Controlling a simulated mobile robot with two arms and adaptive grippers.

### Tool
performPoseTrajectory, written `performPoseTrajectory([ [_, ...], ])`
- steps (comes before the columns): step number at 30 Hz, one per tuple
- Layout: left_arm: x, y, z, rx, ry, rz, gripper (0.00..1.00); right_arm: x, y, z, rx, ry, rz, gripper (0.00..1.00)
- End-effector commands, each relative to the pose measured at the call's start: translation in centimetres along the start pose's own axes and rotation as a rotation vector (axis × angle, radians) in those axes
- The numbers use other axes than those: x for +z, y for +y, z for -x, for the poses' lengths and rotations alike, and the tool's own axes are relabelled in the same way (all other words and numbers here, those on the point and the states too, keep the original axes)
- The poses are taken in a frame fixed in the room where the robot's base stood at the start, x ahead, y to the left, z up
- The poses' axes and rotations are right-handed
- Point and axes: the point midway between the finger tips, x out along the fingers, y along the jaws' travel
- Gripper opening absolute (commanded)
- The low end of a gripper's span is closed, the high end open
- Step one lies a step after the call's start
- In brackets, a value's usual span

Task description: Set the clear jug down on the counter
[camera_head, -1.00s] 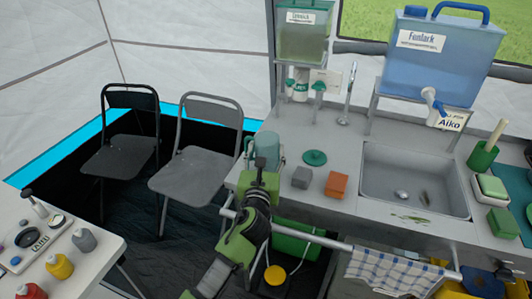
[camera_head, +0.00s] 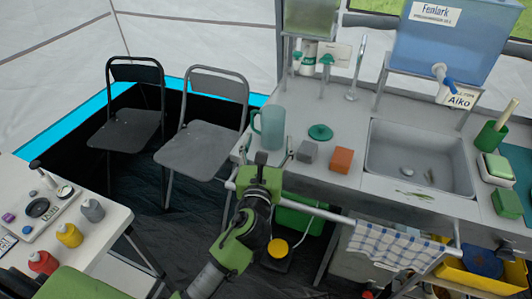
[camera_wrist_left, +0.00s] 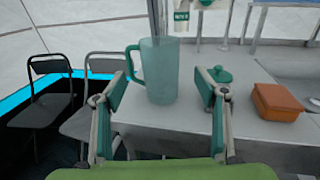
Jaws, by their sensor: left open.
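The clear jug (camera_head: 270,127), blue-tinted with a handle on its left, stands upright on the grey counter (camera_head: 338,122) near its left end. It also shows in the left wrist view (camera_wrist_left: 159,70). My left gripper (camera_head: 265,151) is open and empty at the counter's front edge, just short of the jug. In the left wrist view its two fingers (camera_wrist_left: 162,90) are spread wide, and the jug stands beyond and between them, apparently untouched. My right gripper is not in view.
The sink (camera_head: 418,158) is further right. A rail (camera_head: 330,214) runs along the counter front. Two folding chairs (camera_head: 202,149) stand at left.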

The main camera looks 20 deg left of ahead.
Motion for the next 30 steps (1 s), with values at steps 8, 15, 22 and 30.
performPoseTrajectory([
  [8, -0.1, 0.0, 4.0, 0.000, 0.000, 0.000, 0.66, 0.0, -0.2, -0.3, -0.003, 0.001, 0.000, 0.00],
  [15, 0.0, 0.0, 4.6, 0.000, 0.000, 0.001, 0.66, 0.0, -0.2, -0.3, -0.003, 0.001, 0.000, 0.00],
  [22, 0.0, 0.0, 4.5, 0.000, 0.000, 0.001, 0.66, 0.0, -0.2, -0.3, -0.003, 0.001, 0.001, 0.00],
  [30, -1.1, 1.1, 5.0, 0.030, 0.045, 0.123, 0.66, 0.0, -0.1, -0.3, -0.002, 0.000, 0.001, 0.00],
])
